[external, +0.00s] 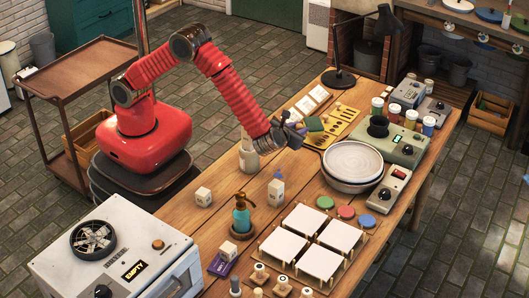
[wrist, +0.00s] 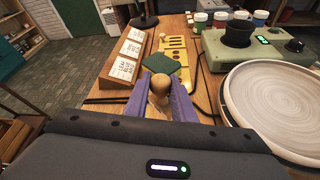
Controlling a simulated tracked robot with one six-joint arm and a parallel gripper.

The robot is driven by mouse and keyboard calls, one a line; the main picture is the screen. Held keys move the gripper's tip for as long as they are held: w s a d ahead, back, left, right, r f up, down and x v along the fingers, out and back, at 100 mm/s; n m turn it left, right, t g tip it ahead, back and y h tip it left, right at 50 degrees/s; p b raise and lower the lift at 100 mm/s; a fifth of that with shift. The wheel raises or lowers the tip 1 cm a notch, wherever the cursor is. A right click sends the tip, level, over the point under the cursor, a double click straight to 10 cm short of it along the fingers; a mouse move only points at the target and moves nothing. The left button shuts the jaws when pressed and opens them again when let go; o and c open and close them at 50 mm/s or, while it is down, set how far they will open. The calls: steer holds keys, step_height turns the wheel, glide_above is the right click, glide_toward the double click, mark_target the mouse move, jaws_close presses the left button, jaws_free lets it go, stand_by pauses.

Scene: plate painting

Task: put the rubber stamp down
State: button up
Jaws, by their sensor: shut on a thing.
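My gripper (wrist: 160,94) is shut on the rubber stamp, with a purple jaw on each side of it. In the external view my gripper (external: 297,130) is over the far part of the wooden table, left of the stacked plates. I cannot tell whether the stamp touches the table.
A wooden rack of white cards (wrist: 127,50) stands left. Stacked plates (external: 352,160) and a scale-like device (external: 400,149) are right.

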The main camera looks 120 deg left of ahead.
steer(key=shift+f, duration=1.8)
steer(key=shift+f, duration=1.85)
steer(key=shift+f, duration=0.1)
steer(key=o, duration=1.1)
steer(key=shift+c, duration=0.2)
steer(key=v, duration=1.2)
